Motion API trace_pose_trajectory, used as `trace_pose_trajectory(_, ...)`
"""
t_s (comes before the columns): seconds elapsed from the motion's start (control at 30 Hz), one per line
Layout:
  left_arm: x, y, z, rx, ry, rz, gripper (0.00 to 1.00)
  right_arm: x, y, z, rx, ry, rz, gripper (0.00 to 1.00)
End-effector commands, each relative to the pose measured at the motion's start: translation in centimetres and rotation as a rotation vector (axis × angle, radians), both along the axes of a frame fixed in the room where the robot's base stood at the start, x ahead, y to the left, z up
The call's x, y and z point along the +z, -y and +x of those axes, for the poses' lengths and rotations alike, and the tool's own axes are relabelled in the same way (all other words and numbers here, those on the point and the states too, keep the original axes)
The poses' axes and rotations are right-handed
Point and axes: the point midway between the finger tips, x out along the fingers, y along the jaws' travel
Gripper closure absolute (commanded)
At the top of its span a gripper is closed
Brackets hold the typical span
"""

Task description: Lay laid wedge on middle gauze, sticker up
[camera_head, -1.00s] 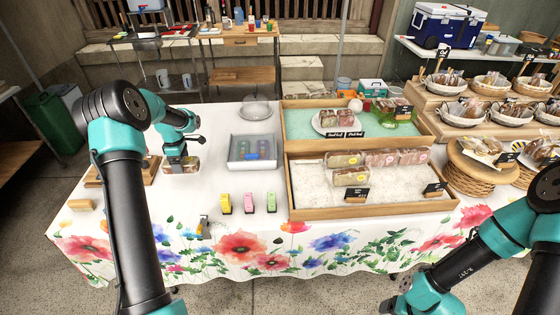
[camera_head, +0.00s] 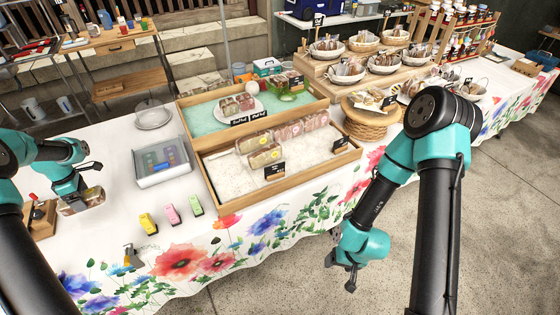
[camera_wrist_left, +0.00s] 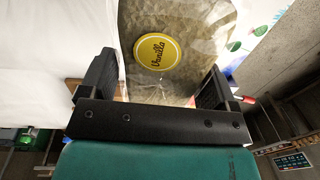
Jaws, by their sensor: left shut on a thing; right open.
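My left gripper (camera_head: 74,187) is shut on a wrapped wedge (camera_head: 82,203) at the table's left, beside a small wooden stand. In the left wrist view the gripper (camera_wrist_left: 160,76) has its fingers on both sides of the wedge (camera_wrist_left: 180,22), whose round yellow "Vanilla" sticker faces the camera. I cannot tell whether the wedge touches the table. A wooden tray (camera_head: 229,208) has a white crumpled lining (camera_head: 228,172), perhaps the gauze. Several wrapped pieces with yellow or pink stickers lie there. My right gripper (camera_head: 348,272) is open and empty in front of the table.
A grey tray (camera_head: 164,178) stands between the left gripper and the wooden trays. Yellow (camera_head: 148,223), pink (camera_head: 171,214) and green (camera_head: 195,205) small items stand in front. A green-lined tray (camera_head: 205,128) with a plate is behind. Small black signs stand at the trays.

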Motion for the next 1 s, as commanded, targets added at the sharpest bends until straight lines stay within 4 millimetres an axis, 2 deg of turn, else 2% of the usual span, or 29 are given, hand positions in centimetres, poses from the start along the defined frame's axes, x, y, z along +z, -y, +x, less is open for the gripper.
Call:
trace_pose_trajectory(0.17, 0.2, 0.7, 0.4, -0.026, 0.001, -0.001, 0.26, 0.0, 0.0, 0.0, 0.0, 0.0, 0.0, 0.3)
trace_pose_trajectory(0.27, 0.6, 2.4, 1.2, -0.089, 0.004, -0.004, 0.26, 0.0, 0.0, 0.0, 0.0, 0.0, 0.0, 0.3)
trace_pose_trajectory(0.37, 1.2, 5.3, 2.3, -0.192, 0.006, -0.008, 0.26, 0.0, 0.0, 0.0, 0.0, 0.0, 0.0, 0.3)
trace_pose_trajectory(0.47, 2.1, 9.1, 3.7, -0.336, 0.009, -0.013, 0.26, 0.0, 0.0, 0.0, 0.0, 0.0, 0.0, 0.3)
trace_pose_trajectory(0.7, 4.6, 19.7, 5.9, -0.74, 0.016, -0.019, 0.26, 0.0, 0.0, 0.0, 0.0, 0.0, 0.0, 0.3)
trace_pose_trajectory(0.83, 6.0, 25.6, 6.2, -0.968, 0.017, -0.019, 0.26, 0.0, 0.0, 0.0, 0.0, 0.0, 0.0, 0.3)
trace_pose_trajectory(1.0, 7.8, 33.2, 5.7, -1.272, 0.015, -0.015, 0.26, 0.0, 0.0, 0.0, 0.0, 0.0, 0.0, 0.3)
